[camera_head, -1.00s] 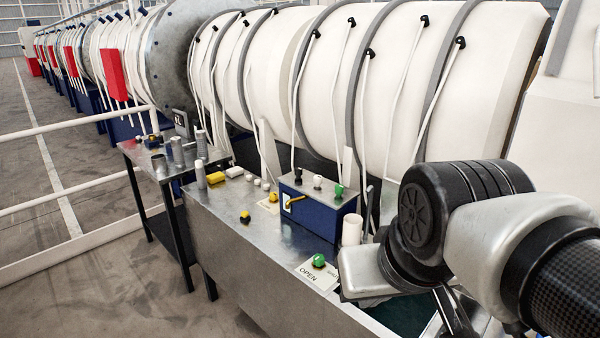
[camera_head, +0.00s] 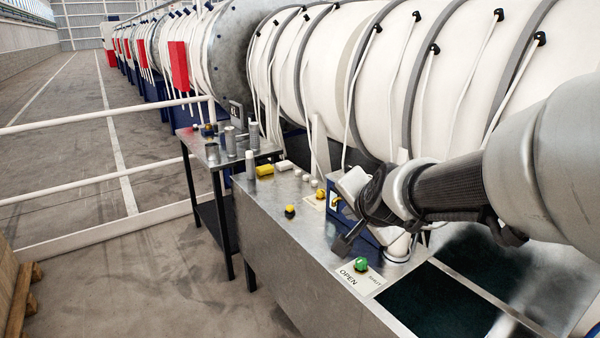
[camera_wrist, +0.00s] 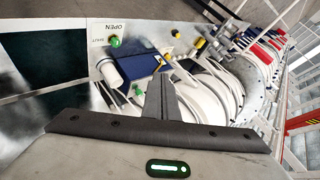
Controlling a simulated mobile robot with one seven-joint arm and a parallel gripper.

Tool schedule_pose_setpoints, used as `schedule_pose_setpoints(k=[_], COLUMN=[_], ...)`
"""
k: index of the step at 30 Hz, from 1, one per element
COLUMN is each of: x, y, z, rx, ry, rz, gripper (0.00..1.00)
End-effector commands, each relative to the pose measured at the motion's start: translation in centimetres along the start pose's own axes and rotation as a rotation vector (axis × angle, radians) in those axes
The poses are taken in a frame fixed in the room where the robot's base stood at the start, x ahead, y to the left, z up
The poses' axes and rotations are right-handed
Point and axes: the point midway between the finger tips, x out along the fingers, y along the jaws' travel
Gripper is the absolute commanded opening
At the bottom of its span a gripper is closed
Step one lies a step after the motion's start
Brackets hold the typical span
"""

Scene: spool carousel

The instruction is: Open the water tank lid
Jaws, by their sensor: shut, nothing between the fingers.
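A green knob (camera_head: 361,264) sits on a white plate (camera_head: 350,279) lettered OPEN and SHUT, on the metal bench top. The knob also shows in the wrist view (camera_wrist: 115,41). Right of the plate is the tank section, with dark green rectangular areas (camera_head: 430,303) framed by metal strips; I cannot tell whether these are water or a lid. It shows dark at the left of the wrist view (camera_wrist: 50,62). My gripper (camera_head: 342,247) is shut and empty, above the bench behind and left of the knob, apart from it. Its fingers (camera_wrist: 160,88) point across the blue box in the wrist view.
A blue box (camera_wrist: 150,52) with a yellow lever and a white cylinder (camera_head: 398,246) stand close to my gripper. A yellow-topped knob (camera_head: 290,211) is farther left. Metal cylinders (camera_head: 230,141) stand on a side table. Large white ribbed drums line the back.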

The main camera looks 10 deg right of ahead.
Motion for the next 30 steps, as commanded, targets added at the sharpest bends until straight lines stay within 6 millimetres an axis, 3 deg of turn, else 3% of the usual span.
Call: schedule_pose_setpoints(k=[1, 3, 6, 9, 12, 15, 18, 25, 30], x=[3.3, 6.5, 10.1, 12.1, 12.3, 11.4, 10.4, 9.3, 10.0], y=[1.5, 3.2, 6.9, 11.4, 15.5, 18.4, 19.9, 20.7, 21.1], z=[-1.3, -4.1, -8.1, -11.7, -14.5, -16.1, -16.9, -18.0, -20.5], rx=[0.123, 0.301, 0.519, 0.684, 0.779, 0.811, 0.812, 0.802, 0.801], ry=[0.070, 0.200, 0.411, 0.646, 0.873, 1.053, 1.170, 1.253, 1.253], rz=[0.007, -0.003, -0.028, -0.074, -0.150, -0.239, -0.317, -0.385, -0.383], gripper=[0.00, 0.00, 0.00, 0.00, 0.00, 0.00, 0.00, 0.00, 0.00])
